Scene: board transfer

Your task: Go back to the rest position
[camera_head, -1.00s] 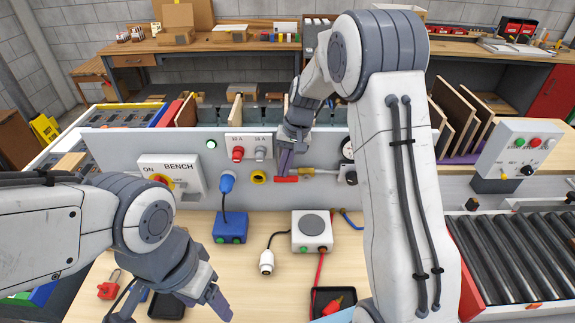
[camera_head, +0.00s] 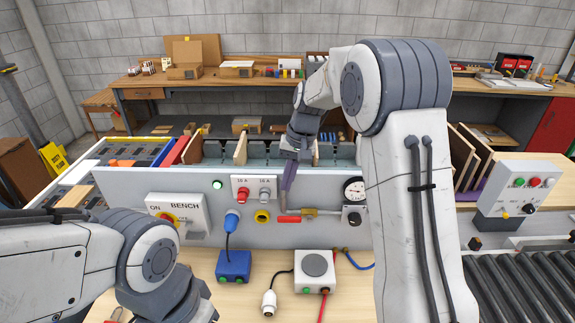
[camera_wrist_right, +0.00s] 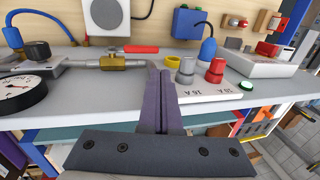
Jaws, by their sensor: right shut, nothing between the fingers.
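My right gripper (camera_head: 285,197) is in front of the bench panel (camera_head: 130,190), its shut fingers pointing down with nothing between them. The wrist view also shows its fingers (camera_wrist_right: 163,85) pressed together and empty. The red lever (camera_head: 289,219) lies level beside the brass valve (camera_head: 308,211), below the fingertips in the head view. In the wrist view the red lever (camera_wrist_right: 141,49) and brass valve (camera_wrist_right: 118,62) are to the left of the fingers. My left arm comes in low from the left; its fingers are cut off by the bottom edge.
The panel carries a gauge (camera_head: 355,189), a blue plug (camera_head: 231,221) and a bench switch (camera_head: 177,217). A blue box (camera_head: 234,265) and a white box (camera_head: 314,270) stand on the table in front. A roller conveyor (camera_head: 520,285) is at right.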

